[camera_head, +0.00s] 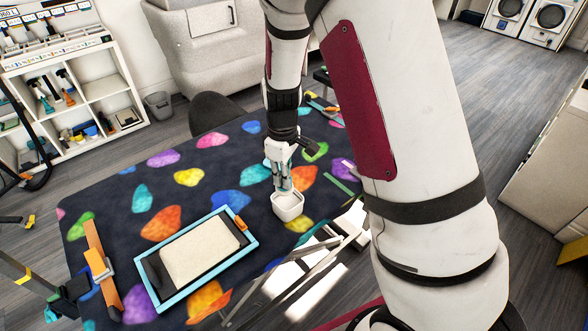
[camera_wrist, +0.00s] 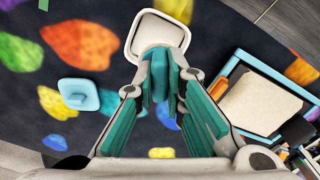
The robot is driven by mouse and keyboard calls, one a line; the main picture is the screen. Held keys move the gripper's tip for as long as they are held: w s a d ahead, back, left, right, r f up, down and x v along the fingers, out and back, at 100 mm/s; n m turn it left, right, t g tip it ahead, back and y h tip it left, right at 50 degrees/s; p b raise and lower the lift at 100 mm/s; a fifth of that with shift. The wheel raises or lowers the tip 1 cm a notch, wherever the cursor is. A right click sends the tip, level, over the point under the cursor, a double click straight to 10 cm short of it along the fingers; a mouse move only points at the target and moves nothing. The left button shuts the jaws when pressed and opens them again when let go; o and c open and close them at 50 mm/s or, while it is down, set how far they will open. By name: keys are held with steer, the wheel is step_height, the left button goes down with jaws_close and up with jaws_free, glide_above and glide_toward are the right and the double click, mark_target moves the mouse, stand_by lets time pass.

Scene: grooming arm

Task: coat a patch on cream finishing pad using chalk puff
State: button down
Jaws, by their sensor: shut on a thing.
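My gripper (camera_head: 283,187) points down over the table, just above an open white square tub (camera_head: 288,206). The wrist view shows the tub (camera_wrist: 157,36) beyond the fingertips. There, my gripper (camera_wrist: 162,80) is shut on a small blue-teal piece (camera_wrist: 160,76), which looks like the chalk puff's handle. The puff's face is hidden, and I cannot tell whether it touches the tub. The cream finishing pad (camera_head: 200,249) lies flat in a blue-rimmed tray (camera_head: 181,296), left of and nearer than the tub. The pad (camera_wrist: 262,103) is at right in the wrist view.
A light blue square lid-like piece with a knob (camera_wrist: 78,94) lies on the patterned table (camera_head: 120,205). A dark block (camera_head: 156,272) and an orange piece (camera_head: 240,224) sit at the tray's ends. An orange tool (camera_head: 101,265) lies left. A metal frame (camera_head: 290,285) stands at the near edge.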

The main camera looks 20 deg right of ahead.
steer(key=shift+s+d+r+n, duration=0.1)
steer(key=shift+d+r+n, duration=0.05)
steer(key=shift+n, duration=0.45)
steer(key=shift+s+d+r+n, duration=0.1)
steer(key=shift+n, duration=0.5)
steer(key=n, duration=0.1)
steer(key=n+p, duration=0.1)
steer(key=n, duration=0.2)
steer(key=shift+w+d+r, duration=0.1)
steer(key=shift+d+r, duration=0.1)
steer(key=shift+r, duration=0.1)
steer(key=n, duration=0.2)
steer(key=n+p, duration=0.1)
steer(key=n, duration=0.3)
steer(key=shift+r, duration=0.3)
steer(key=shift+w+a+f+n, duration=0.15)
steer(key=shift+f+n, duration=0.25)
steer(key=shift+f, duration=0.4)
steer(key=shift+f+b, duration=1.25)
steer(key=shift+f, duration=1)
steer(key=shift+f+b, duration=0.4)
steer(key=shift+f, duration=0.15)
steer(key=shift+r+p, duration=1.7)
steer(key=shift+r, duration=1.9)
